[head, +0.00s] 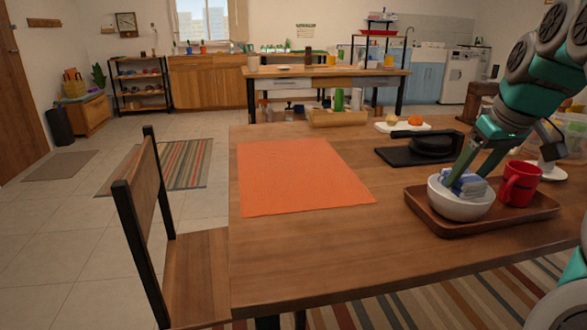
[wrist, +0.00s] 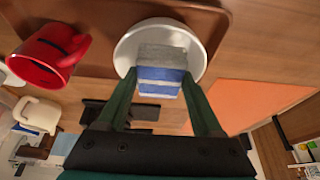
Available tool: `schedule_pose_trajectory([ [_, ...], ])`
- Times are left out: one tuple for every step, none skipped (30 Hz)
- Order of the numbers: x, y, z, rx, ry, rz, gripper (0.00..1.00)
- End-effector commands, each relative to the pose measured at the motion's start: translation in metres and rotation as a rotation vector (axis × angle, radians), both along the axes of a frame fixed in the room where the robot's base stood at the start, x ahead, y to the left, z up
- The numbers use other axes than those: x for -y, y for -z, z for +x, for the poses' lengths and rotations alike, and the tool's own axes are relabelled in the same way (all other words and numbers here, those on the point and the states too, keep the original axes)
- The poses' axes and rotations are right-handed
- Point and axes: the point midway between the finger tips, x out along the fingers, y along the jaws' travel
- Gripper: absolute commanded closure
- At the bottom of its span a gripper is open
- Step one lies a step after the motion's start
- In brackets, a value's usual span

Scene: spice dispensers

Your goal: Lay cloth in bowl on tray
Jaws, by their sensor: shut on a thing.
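A folded cloth (head: 467,184), blue and grey, is at the mouth of a white bowl (head: 461,206). The bowl stands on a brown wooden tray (head: 505,222) at the right of the table. My gripper (head: 461,178) reaches down into the bowl and is shut on the cloth. In the wrist view the cloth (wrist: 162,72) shows between the two green fingers of my gripper (wrist: 163,88), within the outline of the bowl (wrist: 127,52). The tray (wrist: 100,15) shows behind it. How far the cloth rests on the bowl's floor cannot be seen.
A red mug (head: 519,184) stands on the tray just right of the bowl. A black pan (head: 432,143) on a dark board is behind. An orange placemat (head: 300,176) lies to the left with nothing on it. A chair (head: 150,215) stands at the table's left.

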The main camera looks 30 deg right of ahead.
Motion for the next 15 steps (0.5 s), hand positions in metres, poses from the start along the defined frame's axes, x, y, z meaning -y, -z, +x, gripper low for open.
schedule_pose_trajectory([
  [0.0001, 0.0012, -0.0001, 0.0, 0.0, 0.0, 0.94],
  [0.0, 0.0017, -0.0001, 0.0, 0.0, 0.0, 0.94],
  [0.0001, 0.0022, -0.0001, 0.0, 0.0, 0.0, 0.94],
  [0.0, 0.0026, 0.0, 0.0, 0.0, 0.0, 0.94],
  [0.0001, 0.003, -0.0001, 0.0, 0.0, 0.0, 0.94],
  [0.0, 0.0036, 0.0, 0.0, 0.0, 0.0, 0.94],
  [0.0, 0.004, -0.0001, 0.0, 0.0, 0.0, 0.94],
  [0.0001, 0.0043, -0.0001, 0.0, 0.0, 0.0, 0.94],
  [0.0, 0.005, 0.0, 0.0, 0.0, 0.0, 0.94],
  [0.0001, 0.0053, -0.0001, 0.0, 0.0, 0.0, 0.94],
  [0.0, 0.0057, 0.0, 0.0, 0.0, 0.0, 0.94],
  [0.0, 0.0063, 0.0, 0.0, 0.0, 0.0, 0.94],
  [0.0, 0.0067, 0.0, 0.0, 0.0, 0.0, 0.94],
  [0.0, 0.007, 0.0, 0.0, 0.0, 0.0, 0.94],
  [0.0, 0.0077, 0.0, 0.0, 0.0, 0.0, 0.94],
])
